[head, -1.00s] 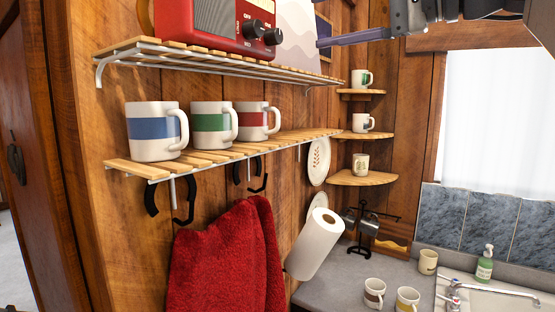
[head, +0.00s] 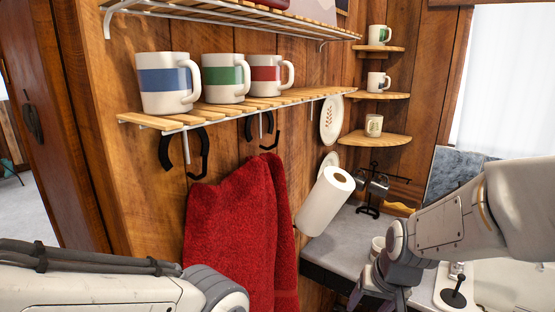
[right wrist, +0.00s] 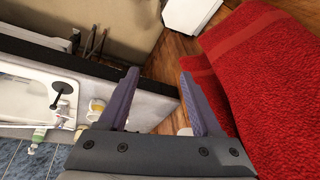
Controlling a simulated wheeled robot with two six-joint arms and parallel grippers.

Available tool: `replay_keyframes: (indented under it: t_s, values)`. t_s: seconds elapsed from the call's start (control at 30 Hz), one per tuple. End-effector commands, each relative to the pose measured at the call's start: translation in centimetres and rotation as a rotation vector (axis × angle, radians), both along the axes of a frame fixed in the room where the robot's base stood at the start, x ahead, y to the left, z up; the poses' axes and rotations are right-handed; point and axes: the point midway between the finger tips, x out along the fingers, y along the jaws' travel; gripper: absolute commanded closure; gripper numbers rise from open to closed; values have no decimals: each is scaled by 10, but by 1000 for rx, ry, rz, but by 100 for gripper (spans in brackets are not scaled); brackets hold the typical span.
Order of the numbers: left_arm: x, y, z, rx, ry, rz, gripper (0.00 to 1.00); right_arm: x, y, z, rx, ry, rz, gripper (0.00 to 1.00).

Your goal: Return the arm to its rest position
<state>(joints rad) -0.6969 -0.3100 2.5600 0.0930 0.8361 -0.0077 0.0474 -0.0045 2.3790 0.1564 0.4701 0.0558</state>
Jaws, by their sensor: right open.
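My right arm comes in from the right in the head view, bent downward. Its gripper (head: 374,296) is low in the picture, in front of the counter, partly cut off by the bottom edge. In the right wrist view the two purple fingers of my right gripper (right wrist: 158,76) stand apart with nothing between them. My left arm (head: 100,285) crosses the lower left of the head view; its gripper is out of view. Mugs with a blue band (head: 165,80), a green band (head: 224,76) and a red band (head: 266,75) stand upright on the slatted shelf (head: 200,117).
A red towel (head: 235,230) hangs below the shelf, close beside the right fingers in the wrist view (right wrist: 270,80). A paper towel roll (head: 325,200) and a mug stand (head: 370,190) are by the counter (head: 335,245). Corner shelves (head: 375,139) hold small mugs. A sink (right wrist: 30,95) is at the wrist view's left.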

Motion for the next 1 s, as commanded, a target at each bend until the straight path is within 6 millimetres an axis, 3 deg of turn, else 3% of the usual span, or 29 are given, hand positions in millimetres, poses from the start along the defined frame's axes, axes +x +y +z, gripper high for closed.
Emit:
replay_keyframes:
  t_s: [0.03,0.17,0.2,0.37,0.6,0.8,1.0]
  values:
    - [0,0,0,0,0,0,50,-18,1,-16,-39,29,65,34]
    - [0,0,0,0,0,0,50,-60,0,-49,-127,79,245,34]
    - [0,0,-19,-1,-1,0,50,-59,16,-58,-121,70,283,34]
    - [0,0,-52,1,1,3,50,-84,62,-75,-108,104,439,34]
    - [0,0,-104,0,1,7,50,-146,119,-102,-100,171,714,34]
    - [0,0,-123,0,1,9,50,-184,136,-109,-102,213,856,34]
    - [0,0,-122,0,1,9,50,-190,137,-107,-103,222,873,34]
